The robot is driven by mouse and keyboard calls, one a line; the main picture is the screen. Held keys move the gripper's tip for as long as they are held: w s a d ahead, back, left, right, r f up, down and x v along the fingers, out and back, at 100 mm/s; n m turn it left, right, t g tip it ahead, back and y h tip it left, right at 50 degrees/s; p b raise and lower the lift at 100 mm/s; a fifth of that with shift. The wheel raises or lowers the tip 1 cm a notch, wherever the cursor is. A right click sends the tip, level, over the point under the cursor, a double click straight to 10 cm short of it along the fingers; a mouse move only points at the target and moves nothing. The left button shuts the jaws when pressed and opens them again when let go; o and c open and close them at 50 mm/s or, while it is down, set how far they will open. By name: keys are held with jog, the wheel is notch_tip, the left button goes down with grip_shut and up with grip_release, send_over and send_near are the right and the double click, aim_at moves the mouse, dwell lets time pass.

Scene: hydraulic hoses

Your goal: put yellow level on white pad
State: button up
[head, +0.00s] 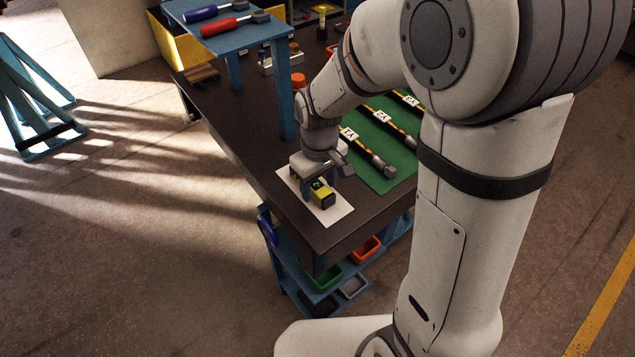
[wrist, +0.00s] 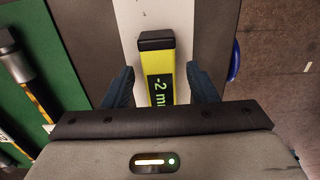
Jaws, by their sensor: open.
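The yellow level (head: 322,193) has a black end cap and a dark label, and lies on the white pad (head: 334,213) near the table's front corner. In the wrist view the level (wrist: 156,65) lies lengthwise over the white pad (wrist: 184,45), with "-2 m" readable on its label. My gripper (wrist: 157,80) is open, with one blue finger on each side of the level and a visible gap on both sides. In the head view my gripper (head: 319,184) is just above the pad, partly hiding the level. The level's near end is hidden behind my gripper's body.
A green mat (head: 386,184) with several labelled hoses (head: 372,152) lies right of the pad. A blue raised shelf (head: 225,38) holds blue and red screwdrivers. The dark tabletop (head: 240,125) left of the shelf post is clear.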

aim_at(319, 187)
notch_tip(319, 187, up, 12)
jog(key=s+d+m+t, duration=0.2)
jog(key=s+d+m, duration=0.5)
jog(key=s+d, duration=0.5)
jog(key=shift+r+t+p, duration=0.25)
jog(key=shift+t+p, duration=0.05)
jog(key=shift+p, duration=0.15)
jog(key=shift+s, duration=0.1)
jog(key=shift+c, duration=0.3)
